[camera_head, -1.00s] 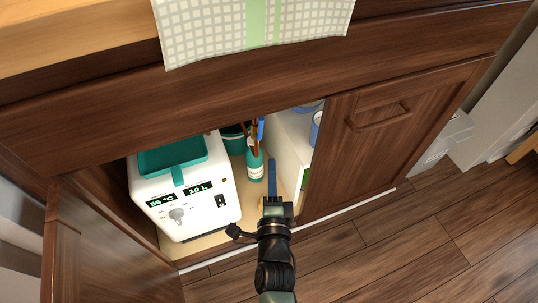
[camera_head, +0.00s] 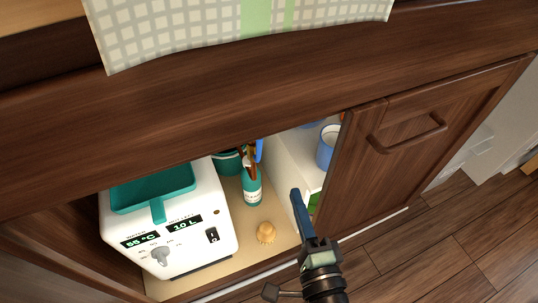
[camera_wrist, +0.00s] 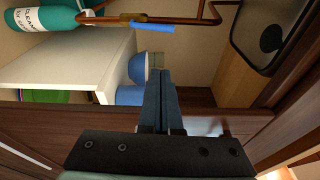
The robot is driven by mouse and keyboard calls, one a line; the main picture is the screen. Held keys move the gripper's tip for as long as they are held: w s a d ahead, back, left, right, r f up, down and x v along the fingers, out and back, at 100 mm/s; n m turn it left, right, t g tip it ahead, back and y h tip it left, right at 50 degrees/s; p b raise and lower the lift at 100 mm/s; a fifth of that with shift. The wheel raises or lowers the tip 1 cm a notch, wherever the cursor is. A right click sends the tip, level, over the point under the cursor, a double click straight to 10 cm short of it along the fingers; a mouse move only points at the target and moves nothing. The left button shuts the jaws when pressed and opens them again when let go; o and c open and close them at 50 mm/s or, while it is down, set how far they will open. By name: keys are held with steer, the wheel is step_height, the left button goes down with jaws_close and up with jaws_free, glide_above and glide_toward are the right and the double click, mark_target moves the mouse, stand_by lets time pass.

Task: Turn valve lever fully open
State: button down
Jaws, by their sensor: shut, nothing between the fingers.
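The valve lever is a small blue handle (camera_head: 259,150) on a copper pipe at the back of the open cupboard. In the wrist view the blue lever (camera_wrist: 153,27) lies nearly level in the picture beside a copper pipe (camera_wrist: 188,19). My gripper (camera_head: 296,194) is at the cupboard opening, in front of the white shelf unit, and apart from the lever. In the wrist view my gripper's blue fingers (camera_wrist: 160,72) are together and empty, with the lever beyond them. The lever's far end and mount are partly hidden in the head view.
A white boiler box (camera_head: 190,235) fills the cupboard's left side. A white shelf unit (camera_head: 290,160) holds blue cups (camera_head: 326,150). The right door (camera_head: 400,160) is shut beside my gripper.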

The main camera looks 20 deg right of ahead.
mark_target(260, 147)
steer(key=w+a+p, duration=0.1)
steer(key=w, duration=1)
steer(key=shift+w, duration=0.2)
steer(key=shift+w+a+r+n+b, duration=0.1)
steer(key=shift+w+a+n+b, duration=0.2)
steer(key=shift+a+n+b, duration=0.25)
steer(key=shift+a, duration=0.1)
